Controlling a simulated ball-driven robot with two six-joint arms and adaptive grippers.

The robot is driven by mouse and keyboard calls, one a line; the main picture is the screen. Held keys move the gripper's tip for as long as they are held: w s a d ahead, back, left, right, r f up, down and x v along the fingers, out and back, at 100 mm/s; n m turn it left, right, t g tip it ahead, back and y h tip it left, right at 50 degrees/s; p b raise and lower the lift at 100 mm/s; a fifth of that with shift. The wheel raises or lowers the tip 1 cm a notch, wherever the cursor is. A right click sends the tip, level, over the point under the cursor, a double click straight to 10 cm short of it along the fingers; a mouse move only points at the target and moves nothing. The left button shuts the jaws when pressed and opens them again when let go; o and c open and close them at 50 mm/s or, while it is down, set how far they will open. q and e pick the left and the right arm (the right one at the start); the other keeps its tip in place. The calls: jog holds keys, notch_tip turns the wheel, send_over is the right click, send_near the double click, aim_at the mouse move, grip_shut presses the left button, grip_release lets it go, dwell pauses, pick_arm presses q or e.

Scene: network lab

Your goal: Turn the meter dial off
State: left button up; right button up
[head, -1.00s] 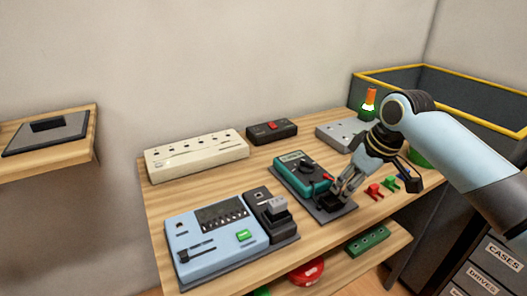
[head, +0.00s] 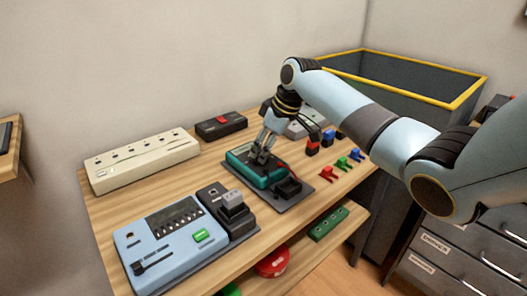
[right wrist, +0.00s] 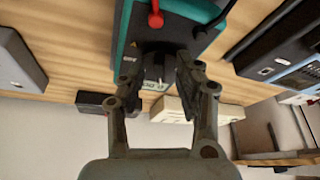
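The teal meter (head: 241,160) lies on a dark mat on the wooden table. In the right wrist view, the meter (right wrist: 125,32) shows close up with a red plug. Its black dial (right wrist: 158,66) sits between the fingers of my right gripper (right wrist: 158,82). The fingers are apart, with gaps visible beside the dial's raised bar. In the head view, my right gripper (head: 262,156) points down onto the meter's face and hides the dial there. The dial's setting cannot be read. My left gripper is not in view.
A blue device (head: 150,226) with a black adapter block (head: 225,222) stands front left. A cream power strip (head: 140,162) and a black box with a red switch (head: 221,125) lie behind. Small coloured clips (head: 342,163) lie right. A yellow-rimmed bin (head: 420,90) stands back right.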

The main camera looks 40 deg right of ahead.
jog(key=shift+w+f, duration=0.15)
jog(key=shift+f, duration=0.1)
grip_shut()
jog(key=shift+n, duration=0.3)
jog(key=shift+n+y, duration=0.3)
jog(key=shift+n, duration=0.3)
jog(key=shift+d+n+g+y, duration=0.15)
jog(key=shift+n+g+y, duration=0.25)
jog(key=shift+n, duration=0.8)
jog(key=shift+w+d+n+g+y+b, duration=0.15)
jog(key=shift+n+g+b, duration=0.35)
jog(key=shift+n, duration=0.6)
jog(key=shift+w+a+n+g+y+b, duration=0.1)
jog(key=shift+n+g+y+b, duration=0.3)
jog(key=shift+n, duration=0.7)
